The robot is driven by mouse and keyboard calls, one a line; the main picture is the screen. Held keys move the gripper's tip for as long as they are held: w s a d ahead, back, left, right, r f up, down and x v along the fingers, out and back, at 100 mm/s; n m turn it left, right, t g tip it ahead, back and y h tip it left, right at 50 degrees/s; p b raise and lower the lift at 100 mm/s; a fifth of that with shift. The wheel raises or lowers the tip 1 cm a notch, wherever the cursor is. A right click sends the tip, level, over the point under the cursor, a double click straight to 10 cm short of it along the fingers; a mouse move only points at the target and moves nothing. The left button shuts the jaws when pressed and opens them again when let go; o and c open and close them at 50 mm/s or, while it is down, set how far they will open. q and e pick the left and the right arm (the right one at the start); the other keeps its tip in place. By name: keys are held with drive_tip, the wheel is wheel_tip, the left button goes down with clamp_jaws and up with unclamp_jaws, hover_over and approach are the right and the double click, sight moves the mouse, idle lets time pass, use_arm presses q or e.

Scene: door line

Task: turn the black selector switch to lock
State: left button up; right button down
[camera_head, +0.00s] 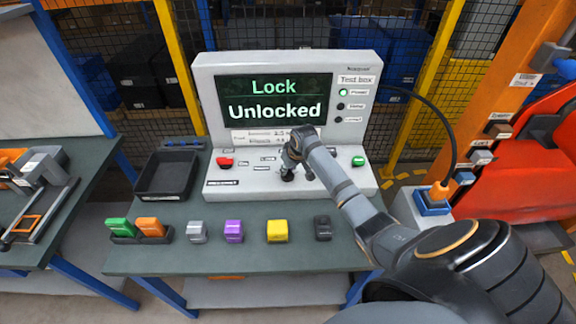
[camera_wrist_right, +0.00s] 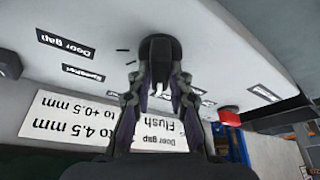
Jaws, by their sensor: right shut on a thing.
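The test box (camera_head: 203,100) stands on the table, and its screen (camera_head: 275,99) reads "Lock" above "Unlocked". My right gripper (camera_head: 296,172) reaches down to the sloped control panel in the middle of the box. In the right wrist view its two fingers (camera_wrist_right: 161,88) are closed around the black selector switch (camera_wrist_right: 158,50), whose top carries short white marks. In the head view the switch is mostly hidden by the gripper, so its exact angle cannot be told there. My left gripper is not in view.
A red button (camera_head: 226,162) and a green button (camera_head: 358,160) flank the gripper on the panel. A black tray (camera_head: 140,186) stands at the left. Grey, purple (camera_head: 234,231), yellow (camera_head: 277,231) and black blocks line the table's front. A corded blue-orange device (camera_head: 433,203) is at the right.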

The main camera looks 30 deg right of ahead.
idle(0.4)
drive_tip(key=c, duration=1.2)
unclamp_jaws()
drive_tip(key=shift+r, duration=0.25)
drive_tip(key=v, duration=1.1)
drive_tip(key=shift+s+r, duration=0.15)
drive_tip(key=shift+s, duration=0.05)
